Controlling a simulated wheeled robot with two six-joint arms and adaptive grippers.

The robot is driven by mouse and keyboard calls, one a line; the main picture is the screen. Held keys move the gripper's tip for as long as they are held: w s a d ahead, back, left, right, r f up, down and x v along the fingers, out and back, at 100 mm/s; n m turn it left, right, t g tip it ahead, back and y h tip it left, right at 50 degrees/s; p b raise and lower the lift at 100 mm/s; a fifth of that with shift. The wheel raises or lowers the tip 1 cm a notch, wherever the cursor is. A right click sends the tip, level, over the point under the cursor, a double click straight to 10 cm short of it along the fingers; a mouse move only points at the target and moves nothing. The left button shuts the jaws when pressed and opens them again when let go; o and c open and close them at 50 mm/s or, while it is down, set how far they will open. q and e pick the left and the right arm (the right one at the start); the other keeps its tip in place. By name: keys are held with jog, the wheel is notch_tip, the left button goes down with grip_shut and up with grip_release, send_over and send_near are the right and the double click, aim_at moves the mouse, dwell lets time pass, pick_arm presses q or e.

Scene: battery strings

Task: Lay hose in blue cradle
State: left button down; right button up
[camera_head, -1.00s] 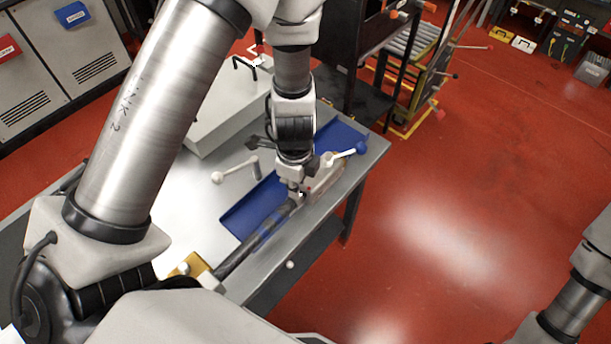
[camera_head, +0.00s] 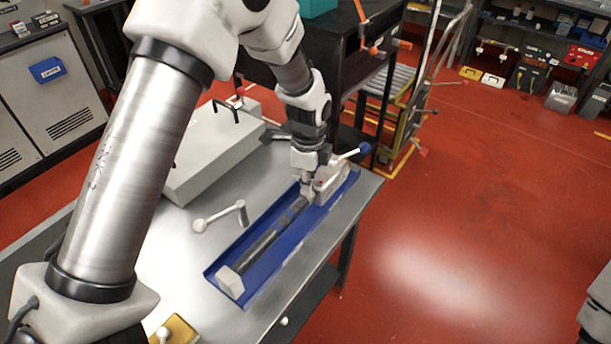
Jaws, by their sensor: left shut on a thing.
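The hose (camera_head: 264,243) is a dark tube with a pale block-like end (camera_head: 231,282) at the lower left and a pale grey fitting at the other end. It lies lengthwise within the outline of the blue cradle (camera_head: 266,273), a shallow blue tray on the grey table. Whether it rests on the cradle floor cannot be told. My left gripper (camera_head: 309,196) points down and is shut on the hose near its upper right end, over the cradle. The gripper hides part of the hose. My right gripper is out of view.
A white-knobbed lever (camera_head: 220,217) stands left of the cradle, and a blue-knobbed lever (camera_head: 352,153) is near its far end. A pale box (camera_head: 215,150) with black handles stands behind. A yellow block (camera_head: 178,330) is at the lower left. Red floor lies right of the table.

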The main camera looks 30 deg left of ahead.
pick_arm(q)
jog(key=w+a+f+p, duration=0.2)
jog(key=w+f, duration=0.2)
jog(key=shift+w+a, duration=0.3)
jog(key=shift+w, duration=0.05)
jog(key=c, duration=1.6)
grip_release()
jog(key=shift+s+f, duration=0.15)
jog(key=shift+c, duration=0.2)
jog(key=o, duration=0.4)
jog(key=shift+o, duration=0.2)
notch_tip(320, 180, up, 12)
jog(key=b, duration=0.2)
jog(key=shift+r, duration=0.2)
